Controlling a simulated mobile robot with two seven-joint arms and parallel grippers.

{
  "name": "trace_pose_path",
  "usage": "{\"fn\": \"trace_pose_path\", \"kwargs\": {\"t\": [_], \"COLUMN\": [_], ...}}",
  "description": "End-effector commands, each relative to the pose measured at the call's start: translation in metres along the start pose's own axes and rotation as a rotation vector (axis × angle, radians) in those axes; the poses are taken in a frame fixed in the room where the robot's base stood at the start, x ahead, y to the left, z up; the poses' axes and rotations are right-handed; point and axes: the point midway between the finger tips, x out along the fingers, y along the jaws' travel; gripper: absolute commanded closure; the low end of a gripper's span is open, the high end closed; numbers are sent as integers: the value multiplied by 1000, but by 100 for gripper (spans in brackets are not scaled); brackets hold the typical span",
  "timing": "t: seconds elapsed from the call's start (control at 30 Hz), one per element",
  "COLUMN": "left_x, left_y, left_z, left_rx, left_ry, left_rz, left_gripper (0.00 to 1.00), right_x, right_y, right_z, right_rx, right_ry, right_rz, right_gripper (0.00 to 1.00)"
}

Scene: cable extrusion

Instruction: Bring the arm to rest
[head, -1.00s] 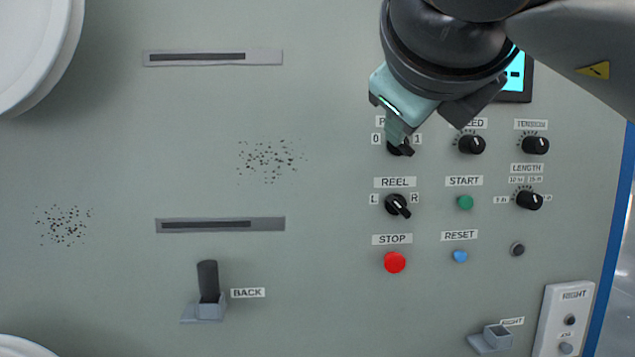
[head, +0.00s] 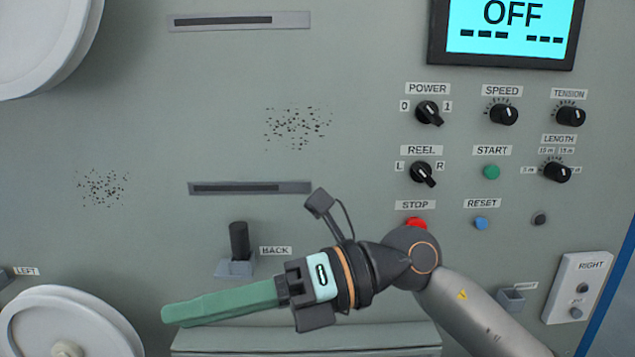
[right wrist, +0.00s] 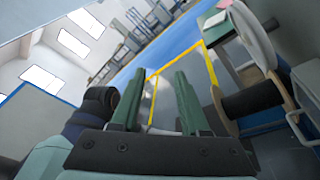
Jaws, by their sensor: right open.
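My right gripper (head: 172,313) is in the lower middle of the head view, in front of the panel's lower part. Its green fingers point left, side-on, and overlap in this view. In the right wrist view the two fingers (right wrist: 157,88) stand apart with nothing between them, so the gripper is open and empty. My right arm comes in from the lower right and hides part of the red STOP button (head: 415,222). My left gripper is not in view.
The grey panel carries a POWER knob (head: 429,113), a REEL knob (head: 422,173) and a display (head: 512,30) reading OFF. A BACK lever (head: 239,243) stands above the fingers. A white reel (head: 65,325) is at lower left. The wrist view shows open floor (right wrist: 160,105).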

Motion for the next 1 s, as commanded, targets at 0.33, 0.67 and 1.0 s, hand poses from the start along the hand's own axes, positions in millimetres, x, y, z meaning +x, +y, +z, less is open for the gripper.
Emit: {"fn": "trace_pose_path", "kwargs": {"t": [0.33, 0.67, 1.0], "left_x": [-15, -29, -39], "left_y": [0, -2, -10], "left_z": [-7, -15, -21], "left_rx": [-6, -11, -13], "left_ry": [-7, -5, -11], "left_rz": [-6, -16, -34], "left_gripper": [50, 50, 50], "right_x": [-62, -156, -204], "right_y": [-32, -165, -275], "right_z": [36, -22, -234], "right_rx": [576, 1197, 1865], "right_ry": [-574, -1208, -1818], "right_rz": [473, 637, 520], "right_gripper": [55, 55, 55]}}
